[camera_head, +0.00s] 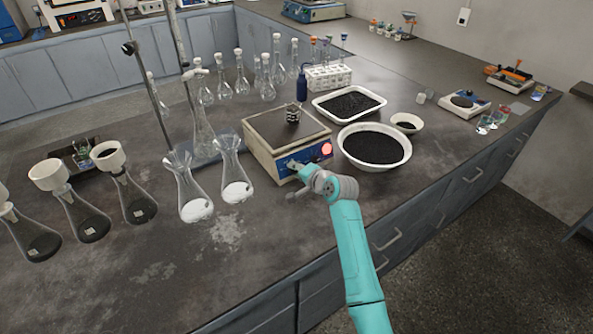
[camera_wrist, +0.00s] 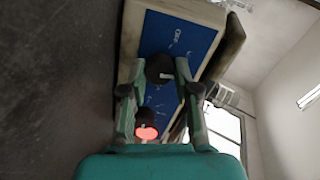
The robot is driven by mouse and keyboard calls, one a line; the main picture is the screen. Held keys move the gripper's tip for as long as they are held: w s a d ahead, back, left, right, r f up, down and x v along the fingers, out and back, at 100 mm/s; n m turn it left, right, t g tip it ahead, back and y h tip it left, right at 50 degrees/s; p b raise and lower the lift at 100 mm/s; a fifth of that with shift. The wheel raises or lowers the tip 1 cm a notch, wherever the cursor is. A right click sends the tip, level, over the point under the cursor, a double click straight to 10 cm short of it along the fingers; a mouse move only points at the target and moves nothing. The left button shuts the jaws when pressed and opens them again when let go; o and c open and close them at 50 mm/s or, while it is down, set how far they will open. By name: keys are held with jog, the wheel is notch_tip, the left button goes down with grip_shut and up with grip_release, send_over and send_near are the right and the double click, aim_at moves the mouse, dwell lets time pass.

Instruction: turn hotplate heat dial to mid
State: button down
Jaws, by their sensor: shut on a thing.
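The hotplate (camera_head: 262,128) is a cream box with a dark top plate and a blue front panel, standing on the bench. A red light (camera_head: 326,149) glows at the right of its panel. In the wrist view, the blue panel (camera_wrist: 178,38) fills the upper middle, and the red light (camera_wrist: 146,133) shows low down. My gripper (camera_wrist: 160,68) is at the panel, shut on a dark round dial (camera_wrist: 158,70) with one finger on each side. A pale mark shows on the dial; its setting cannot be read. In the head view, my gripper (camera_head: 297,168) hides the dial.
Two flasks with white powder (camera_head: 236,188) stand close left of the hotplate. A white bowl of black grains (camera_head: 375,165) and a white tray (camera_head: 320,103) are close on its right. A small dark object (camera_head: 292,114) sits on the hotplate. The bench front (camera_head: 250,250) is clear.

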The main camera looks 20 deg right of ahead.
jog(key=m, duration=0.6)
jog(key=shift+d, duration=0.1)
dwell(0.5)
jog(key=c, duration=0.8)
grip_release()
jog(key=shift+f, duration=0.1)
jog(key=shift+c, duration=0.2)
jog(key=shift+s, duration=0.1)
jog(key=v, duration=1.2)
jog(key=shift+d, duration=0.1)
